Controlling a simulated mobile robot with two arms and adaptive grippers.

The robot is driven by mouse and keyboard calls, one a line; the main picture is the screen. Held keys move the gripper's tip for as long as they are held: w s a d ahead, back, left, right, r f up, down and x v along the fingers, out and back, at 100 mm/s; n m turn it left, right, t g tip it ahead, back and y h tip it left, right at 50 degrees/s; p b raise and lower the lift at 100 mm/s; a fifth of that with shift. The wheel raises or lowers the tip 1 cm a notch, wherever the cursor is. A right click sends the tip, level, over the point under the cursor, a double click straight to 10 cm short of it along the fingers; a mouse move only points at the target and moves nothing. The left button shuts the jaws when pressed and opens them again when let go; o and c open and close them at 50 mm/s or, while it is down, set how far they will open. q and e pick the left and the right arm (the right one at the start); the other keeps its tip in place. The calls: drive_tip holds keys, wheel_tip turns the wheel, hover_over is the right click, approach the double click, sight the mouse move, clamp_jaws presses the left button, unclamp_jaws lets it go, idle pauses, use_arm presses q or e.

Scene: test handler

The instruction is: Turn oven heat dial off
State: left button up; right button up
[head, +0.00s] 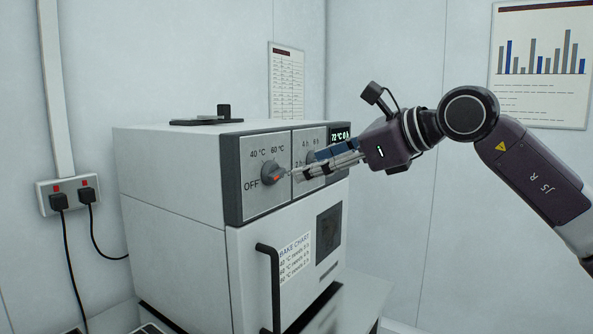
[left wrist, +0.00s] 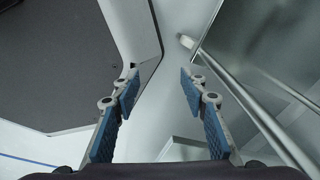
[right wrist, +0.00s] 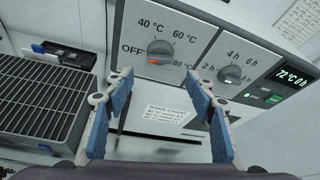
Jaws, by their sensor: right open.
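The oven heat dial (head: 273,173) is a round grey knob with an orange mark, on the oven's front panel. Labels OFF, 40, 60 and 80 °C surround it. The dial also shows in the right wrist view (right wrist: 159,50), its orange mark on the lower part. My right gripper (head: 292,174) is open, its fingertips close to the right of the dial in the head view. In the right wrist view its fingers are apart, with the dial just above the gap between them; contact cannot be told. My left gripper (left wrist: 158,76) is open and empty, away from the dial.
A second dial (right wrist: 232,74) for hours and a lit display (right wrist: 293,76) sit right of the heat dial. The oven door has a black handle (head: 268,285) and a bake chart (head: 295,258). A dark ribbed unit (right wrist: 42,100) stands left in the right wrist view.

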drive_tip(key=shift+v, duration=1.4)
